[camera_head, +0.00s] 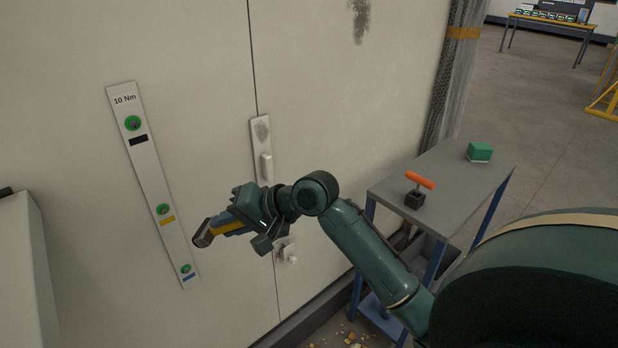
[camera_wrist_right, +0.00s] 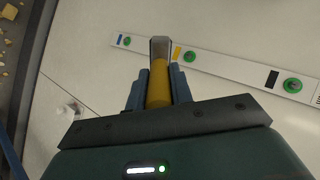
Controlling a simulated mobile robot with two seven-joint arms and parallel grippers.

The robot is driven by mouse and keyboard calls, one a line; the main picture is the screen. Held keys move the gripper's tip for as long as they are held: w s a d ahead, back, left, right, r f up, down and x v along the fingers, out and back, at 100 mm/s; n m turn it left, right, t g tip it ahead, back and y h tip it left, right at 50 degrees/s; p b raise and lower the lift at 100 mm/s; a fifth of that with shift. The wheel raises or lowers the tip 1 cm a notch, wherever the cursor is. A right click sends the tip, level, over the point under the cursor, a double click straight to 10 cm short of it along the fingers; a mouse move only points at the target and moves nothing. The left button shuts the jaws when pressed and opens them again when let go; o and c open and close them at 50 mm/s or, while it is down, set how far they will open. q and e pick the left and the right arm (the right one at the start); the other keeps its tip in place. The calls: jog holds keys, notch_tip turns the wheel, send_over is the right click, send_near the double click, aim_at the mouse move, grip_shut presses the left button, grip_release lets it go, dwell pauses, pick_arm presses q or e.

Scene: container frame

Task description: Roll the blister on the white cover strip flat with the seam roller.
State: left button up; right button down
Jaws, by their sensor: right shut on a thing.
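My right gripper (camera_head: 228,222) is shut on a yellow-handled tool (camera_wrist_right: 158,84) with a grey, blocky head. Its head points left in the head view, close to the lower part of a long white strip (camera_head: 155,185). In the right wrist view the head overlaps the strip (camera_wrist_right: 225,72); contact cannot be told. The strip is tilted on the pale wall, marked "10 Nm", with three green round spots and black, yellow and blue rectangles. A shorter white plate (camera_head: 256,140) by the wall seam has a grey mottled patch and a raised block. I cannot make out a clear blister. My left gripper is not in view.
A white box (camera_head: 22,275) stands at the lower left. A small white fixture (camera_head: 288,254) juts from the wall below my gripper.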

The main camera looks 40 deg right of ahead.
jog(key=d+r+m+t+h, duration=0.25)
jog(key=d+m+t, duration=0.2)
jog(key=d, duration=0.45)
jog(key=d+r+m+t+h, duration=0.1)
jog(key=d+m+t+h, duration=0.3)
jog(key=d, duration=0.5)
pick_arm(q)
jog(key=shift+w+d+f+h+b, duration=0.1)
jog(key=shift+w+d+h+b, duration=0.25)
jog(key=shift+b, duration=0.8)
pick_arm(e)
jog(key=w+n, duration=0.1)
jog(key=w, duration=0.5)
jog(key=shift+w+t, duration=0.35)
jog(key=shift+w, duration=0.05)
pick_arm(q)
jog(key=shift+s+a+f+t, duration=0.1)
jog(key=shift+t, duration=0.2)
pick_arm(e)
jog(key=shift+w+a+r, duration=0.1)
jog(key=shift+w+a, duration=0.05)
jog(key=shift+w, duration=0.75)
jog(key=shift+r, duration=0.15)
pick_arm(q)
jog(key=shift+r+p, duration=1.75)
pick_arm(e)
jog(key=shift+s+r, duration=0.15)
jog(key=shift+r, duration=1.3)
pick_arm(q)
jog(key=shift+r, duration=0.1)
